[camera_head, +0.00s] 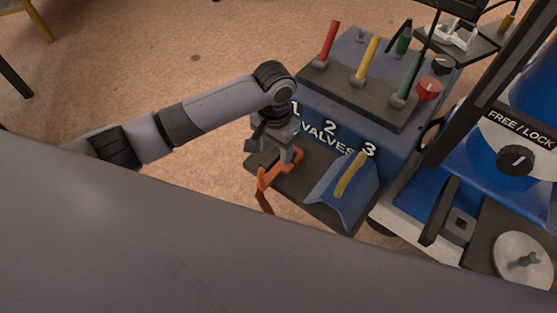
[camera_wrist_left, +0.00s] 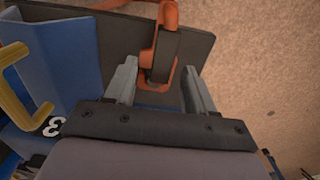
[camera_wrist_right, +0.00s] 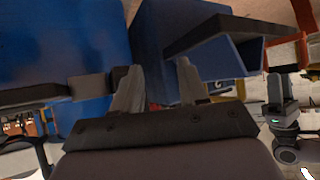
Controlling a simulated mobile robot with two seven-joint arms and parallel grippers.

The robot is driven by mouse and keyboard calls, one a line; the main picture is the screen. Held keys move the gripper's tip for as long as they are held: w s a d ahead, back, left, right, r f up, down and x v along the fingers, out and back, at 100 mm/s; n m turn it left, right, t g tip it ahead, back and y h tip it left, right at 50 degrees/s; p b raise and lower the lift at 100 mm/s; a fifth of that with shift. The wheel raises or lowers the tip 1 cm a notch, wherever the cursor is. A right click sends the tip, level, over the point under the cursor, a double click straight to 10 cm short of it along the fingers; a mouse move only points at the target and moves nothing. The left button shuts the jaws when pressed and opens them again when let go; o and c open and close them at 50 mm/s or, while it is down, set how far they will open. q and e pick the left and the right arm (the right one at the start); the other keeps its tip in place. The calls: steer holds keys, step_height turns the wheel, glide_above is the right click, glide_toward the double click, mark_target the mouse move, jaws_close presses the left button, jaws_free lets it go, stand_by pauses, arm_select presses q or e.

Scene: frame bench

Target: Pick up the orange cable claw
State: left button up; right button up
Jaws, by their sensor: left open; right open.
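The orange cable claw (camera_head: 272,172) is at the left end of a dark shelf, with part of it hanging below the shelf's edge. In the left wrist view the orange claw (camera_wrist_left: 167,17) has a dark band or block across its middle. My left gripper (camera_head: 284,158) is right at the claw from above; in the left wrist view its open fingers (camera_wrist_left: 160,78) stand on either side of the claw's near end. I cannot tell whether they touch it. My right gripper (camera_wrist_right: 158,82) is open and empty, facing blue panels.
The dark shelf (camera_head: 315,200) juts from a blue valve box (camera_head: 385,150) with red, yellow and green levers. A blue angled holder with a yellow handle (camera_head: 350,175) stands right of the claw. A blue machine with a FREE/LOCK knob (camera_head: 516,160) is at the right.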

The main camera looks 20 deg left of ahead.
arm_select(q)
steer(key=shift+f, duration=0.5)
steer(key=f+b, duration=0.1)
steer(key=f, duration=0.1)
steer(key=f+b, duration=0.1)
steer(key=shift+w+f, duration=0.2)
steer(key=shift+f, duration=0.45)
jaws_close()
steer(key=shift+w+r, duration=0.1)
arm_select(e)
steer(key=shift+w+a+r+t+y, duration=0.15)
steer(key=shift+w+a+r+y, duration=0.1)
steer(key=shift+a, duration=0.25)
steer(key=shift+w+a+r+t+y, duration=0.1)
steer(key=shift+w+a+t+y, duration=0.1)
steer(key=shift+a, duration=0.25)
